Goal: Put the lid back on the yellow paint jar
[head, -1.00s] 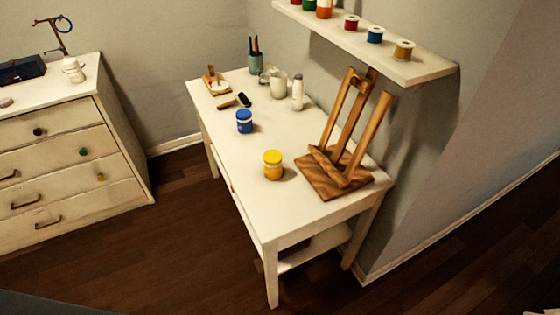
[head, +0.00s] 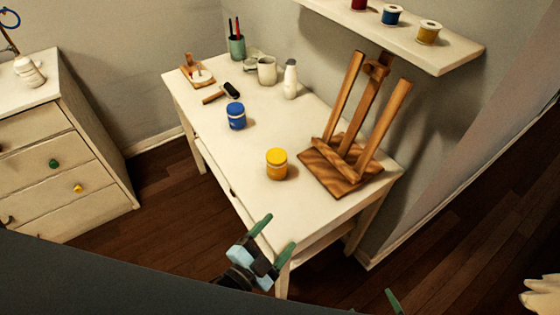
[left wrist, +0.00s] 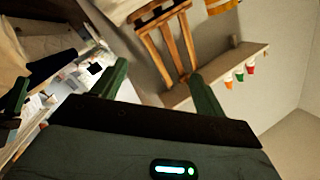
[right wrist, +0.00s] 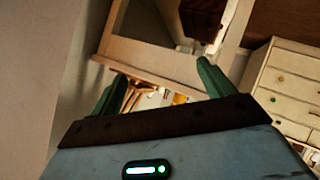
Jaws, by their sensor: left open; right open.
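The yellow paint jar (head: 277,164) stands upright on the white table (head: 225,165), left of the wooden easel. Its top looks yellow, and I cannot tell whether that is a lid or paint. I see no separate yellow lid on the table. My left gripper (head: 274,239) is open and empty, in front of the table's near edge and apart from the jar; its fingers also show in the left wrist view (left wrist: 160,85). My right gripper (right wrist: 160,90) is open and empty in the right wrist view. Only a green fingertip of it shows at the head view's bottom edge.
The easel (head: 350,150) stands right of the jar. A blue jar (head: 236,116), a roller (head: 222,93), a white bottle (head: 290,78) and a mug (head: 267,70) are farther back. A shelf (head: 440,62) overhangs the right side. The table's near left part is clear.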

